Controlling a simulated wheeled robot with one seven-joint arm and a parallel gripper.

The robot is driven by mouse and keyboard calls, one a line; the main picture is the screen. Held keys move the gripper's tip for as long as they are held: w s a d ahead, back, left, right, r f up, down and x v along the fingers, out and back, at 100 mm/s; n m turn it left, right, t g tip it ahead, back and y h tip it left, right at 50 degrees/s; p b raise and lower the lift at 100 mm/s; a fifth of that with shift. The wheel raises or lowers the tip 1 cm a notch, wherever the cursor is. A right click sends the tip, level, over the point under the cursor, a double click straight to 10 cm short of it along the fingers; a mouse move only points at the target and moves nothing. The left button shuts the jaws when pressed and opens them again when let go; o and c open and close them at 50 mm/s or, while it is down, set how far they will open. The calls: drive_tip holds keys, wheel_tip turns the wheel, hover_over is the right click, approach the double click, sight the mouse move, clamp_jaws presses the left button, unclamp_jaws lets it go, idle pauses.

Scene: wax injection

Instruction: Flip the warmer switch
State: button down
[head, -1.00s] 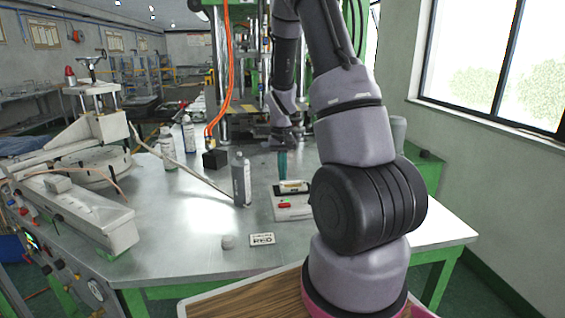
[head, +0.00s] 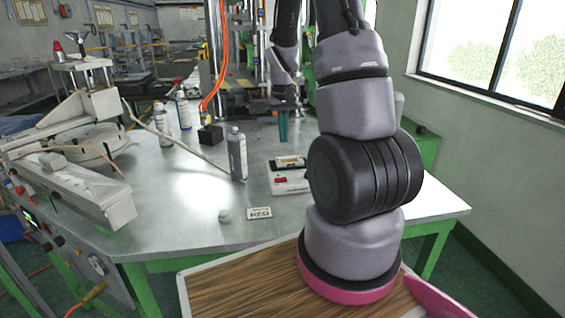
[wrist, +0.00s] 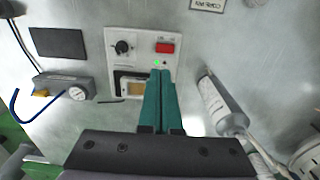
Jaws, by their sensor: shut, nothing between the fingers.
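The warmer is a white box (head: 290,186) on the metal table, with a red switch (head: 281,180) on its near side. In the wrist view its white panel (wrist: 140,36) shows the red switch (wrist: 165,47), a black knob (wrist: 122,47), a lit green light (wrist: 157,63) and a dark-framed opening. My gripper (head: 283,141) is above and behind the warmer, apart from it. Its teal fingers (wrist: 160,74) are shut with nothing between them and hide part of the panel below the switch. I cannot tell the switch's tilt.
A grey bottle (head: 237,155) stands left of the warmer. A small card (head: 259,213) and a round light-grey piece (head: 225,216) lie nearer. A black block (head: 210,134) and white bottles (head: 184,114) stand further back.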

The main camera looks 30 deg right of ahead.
sight(285, 180)
wheel_tip(285, 180, down, 14)
drive_tip(key=shift+f, duration=0.1)
idle(0.6)
drive_tip(key=shift+s+d+f, duration=0.15)
drive_tip(key=shift+f, duration=0.05)
idle(0.4)
